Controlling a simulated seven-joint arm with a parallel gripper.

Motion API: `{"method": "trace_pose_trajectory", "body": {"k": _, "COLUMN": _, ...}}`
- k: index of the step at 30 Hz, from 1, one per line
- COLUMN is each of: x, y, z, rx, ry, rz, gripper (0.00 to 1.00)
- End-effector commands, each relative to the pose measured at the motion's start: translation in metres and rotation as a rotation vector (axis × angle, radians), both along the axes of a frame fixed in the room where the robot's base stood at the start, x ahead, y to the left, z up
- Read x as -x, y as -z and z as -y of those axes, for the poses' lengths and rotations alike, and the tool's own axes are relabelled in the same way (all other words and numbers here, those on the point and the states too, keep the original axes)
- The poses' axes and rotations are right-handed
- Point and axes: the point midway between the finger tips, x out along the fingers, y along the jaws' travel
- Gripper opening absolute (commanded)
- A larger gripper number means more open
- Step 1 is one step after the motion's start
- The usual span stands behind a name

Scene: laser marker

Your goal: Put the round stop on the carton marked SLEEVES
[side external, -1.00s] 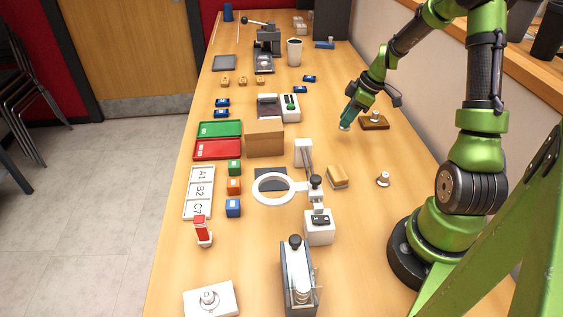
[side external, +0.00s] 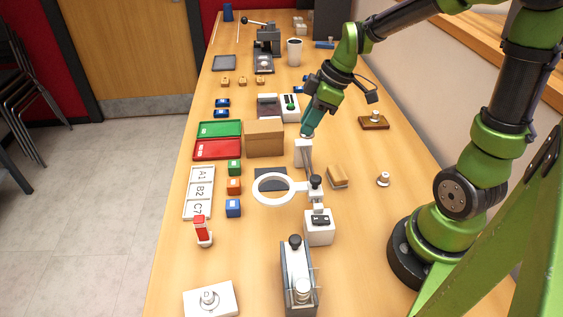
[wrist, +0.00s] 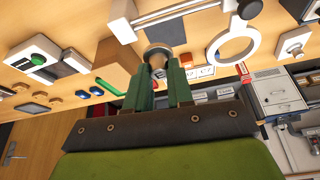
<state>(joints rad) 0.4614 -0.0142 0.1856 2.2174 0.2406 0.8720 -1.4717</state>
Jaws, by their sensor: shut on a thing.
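My gripper (side external: 307,131) is shut on a small round piece, which shows between the fingers in the wrist view (wrist: 157,54) with a pale rim and a darker end; this looks like the round stop. It is held above the table, near the top of a white post and to the right of a brown carton (side external: 265,138). The carton also shows in the wrist view (wrist: 115,62), left of the fingers. I cannot read any SLEEVES marking on it. In the side view most of the held piece is hidden by the fingers.
The white post (side external: 303,152) stands close below my gripper, with a ring magnifier (side external: 272,187) in front. Green (side external: 219,129) and red (side external: 217,149) trays lie left of the carton. A device with a green button (side external: 290,106) stands behind. A wooden base with a knob (side external: 374,122) is at right.

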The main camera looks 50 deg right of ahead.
Motion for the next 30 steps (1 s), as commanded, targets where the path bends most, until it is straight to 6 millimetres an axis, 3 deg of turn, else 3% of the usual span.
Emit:
{"method": "trace_pose_trajectory", "body": {"k": 5, "x": 0.004, "y": 0.0, "z": 0.0, "rx": -0.001, "ry": 0.102, "rz": -0.001, "gripper": 0.0}}
{"method": "trace_pose_trajectory", "body": {"k": 8, "x": -0.004, "y": 0.001, "z": 0.001, "rx": 0.0, "ry": 0.123, "rz": -0.002, "gripper": 0.0}}
{"method": "trace_pose_trajectory", "body": {"k": 21, "x": -0.114, "y": 0.012, "z": 0.01, "rx": -0.002, "ry": 0.125, "rz": -0.001, "gripper": 0.0}}
{"method": "trace_pose_trajectory", "body": {"k": 25, "x": -0.137, "y": 0.014, "z": 0.013, "rx": -0.001, "ry": 0.126, "rz": -0.001, "gripper": 0.0}}
{"method": "trace_pose_trajectory", "body": {"k": 30, "x": -0.148, "y": 0.014, "z": 0.015, "rx": 0.0, "ry": 0.127, "rz": -0.001, "gripper": 0.0}}
